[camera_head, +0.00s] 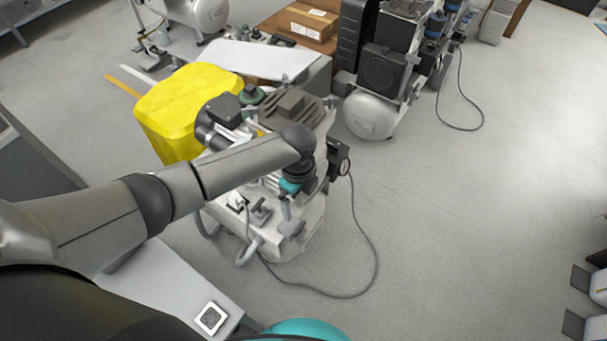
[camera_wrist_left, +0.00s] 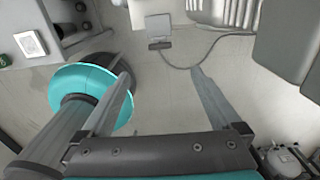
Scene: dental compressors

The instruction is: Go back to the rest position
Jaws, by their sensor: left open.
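My left arm reaches in from the left in the head view and bends down in front of a dental compressor (camera_head: 285,235). My left gripper (camera_head: 287,208) points downward there, partly hidden by its own wrist. In the left wrist view its two fingers are spread wide apart, and the gap between them (camera_wrist_left: 160,75) is empty. The fingers hold nothing. From these views I cannot tell whether they touch the compressor. My right gripper is not in view.
A yellow cover (camera_head: 180,105) stands behind the compressor. Cardboard boxes (camera_head: 300,25) and another compressor with a white tank (camera_head: 370,115) are farther back. The grey floor (camera_head: 480,200) to the right is mostly clear.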

